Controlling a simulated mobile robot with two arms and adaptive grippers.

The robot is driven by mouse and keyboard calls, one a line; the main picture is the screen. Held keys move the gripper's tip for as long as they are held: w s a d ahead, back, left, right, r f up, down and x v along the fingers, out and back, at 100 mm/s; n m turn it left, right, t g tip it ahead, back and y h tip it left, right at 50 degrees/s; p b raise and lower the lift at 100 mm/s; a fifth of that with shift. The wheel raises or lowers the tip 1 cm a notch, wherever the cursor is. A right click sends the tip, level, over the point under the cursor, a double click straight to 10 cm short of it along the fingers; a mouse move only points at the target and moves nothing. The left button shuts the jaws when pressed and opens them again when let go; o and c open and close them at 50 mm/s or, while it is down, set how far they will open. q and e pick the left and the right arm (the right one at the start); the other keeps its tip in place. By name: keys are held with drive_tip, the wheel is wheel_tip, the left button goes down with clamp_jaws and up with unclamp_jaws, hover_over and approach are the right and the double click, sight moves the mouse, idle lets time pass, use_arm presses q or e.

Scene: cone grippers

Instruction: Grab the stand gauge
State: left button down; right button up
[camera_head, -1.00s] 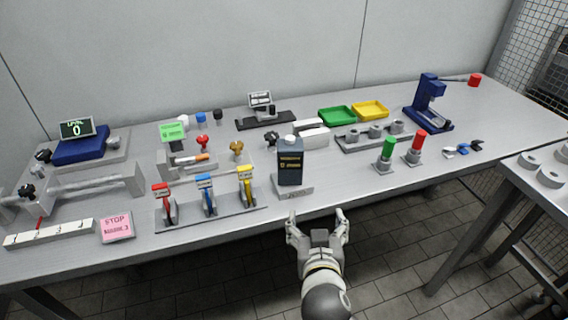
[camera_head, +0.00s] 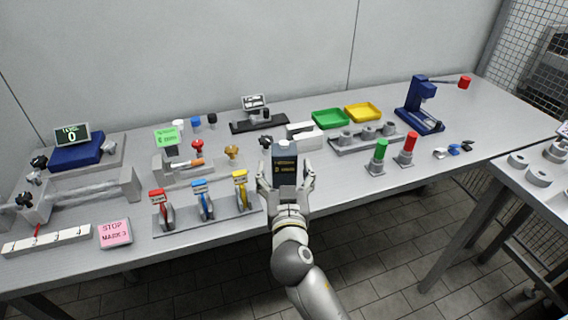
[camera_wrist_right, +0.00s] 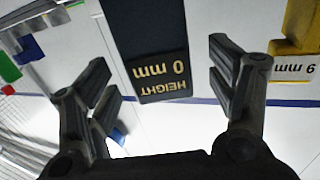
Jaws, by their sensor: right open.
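The stand gauge (camera_head: 286,158) is a dark upright block with a light top and yellow lettering, near the table's front edge. In the right wrist view the gauge (camera_wrist_right: 155,55) reads "HEIGHT 0 mm", upside down. My right gripper (camera_head: 285,168) is open in front of it, its fingers reaching to the left and right of the gauge's body. In the right wrist view my gripper (camera_wrist_right: 162,70) shows gaps between both fingers and the gauge. The gripper hides the gauge's lower part and base. My left gripper is not in view.
Red, blue and yellow levers (camera_head: 204,200) stand close to the left of the gauge. A white block (camera_head: 304,136) lies behind it. Green and red posts (camera_head: 393,155) stand to the right, with bare tabletop (camera_head: 340,180) between.

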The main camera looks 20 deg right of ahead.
sight(285, 167)
drive_tip(key=p+x, duration=0.1)
drive_tip(key=x, duration=0.3)
drive_tip(key=shift+c, duration=0.4)
drive_tip(key=c, duration=1)
drive_tip(key=shift+r, duration=0.1)
drive_tip(key=shift+c, duration=0.8)
drive_tip(key=shift+w+d+r, duration=0.1)
